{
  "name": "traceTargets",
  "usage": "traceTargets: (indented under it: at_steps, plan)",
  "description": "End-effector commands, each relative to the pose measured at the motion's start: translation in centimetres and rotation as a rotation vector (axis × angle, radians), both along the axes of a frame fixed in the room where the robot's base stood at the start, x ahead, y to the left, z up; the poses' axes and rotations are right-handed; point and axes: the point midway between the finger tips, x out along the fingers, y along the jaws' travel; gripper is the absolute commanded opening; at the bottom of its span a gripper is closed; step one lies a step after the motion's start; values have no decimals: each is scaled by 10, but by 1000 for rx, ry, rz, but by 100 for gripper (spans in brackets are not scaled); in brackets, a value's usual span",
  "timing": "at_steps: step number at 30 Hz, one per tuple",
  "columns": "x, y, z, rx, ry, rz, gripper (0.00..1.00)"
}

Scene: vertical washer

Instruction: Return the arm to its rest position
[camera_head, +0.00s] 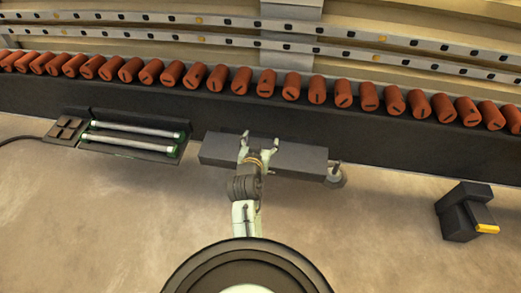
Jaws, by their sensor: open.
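My arm reaches up from the bottom middle of the head view. My gripper (259,146) is open, with its two fingers spread apart over the dark grey box (308,158). No object shows between the fingers. I cannot tell whether the fingertips touch the box. The box is long and low, and a small grey metal fitting (336,174) sits at its right end. My wrist hides part of the box's front edge.
A row of red-brown cylinders (291,87) lines a dark ledge behind, below metal rails (300,45). A dark fixture with two pale tubes (133,134) lies left. A black device with a yellow part (463,212) stands right. The tan floor between is clear.

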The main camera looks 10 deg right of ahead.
Motion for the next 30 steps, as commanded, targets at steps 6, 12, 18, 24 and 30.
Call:
traceTargets:
  at_steps: [6,12,18,24,30]
  plan:
    - [0,-1,18,-1,0,-1,70]
    - [0,-1,19,-1,0,-1,70]
    - [0,-1,18,-1,1,-1,70]
    - [5,8,27,1,-19,19,70]
    - [35,79,100,10,-189,179,70]
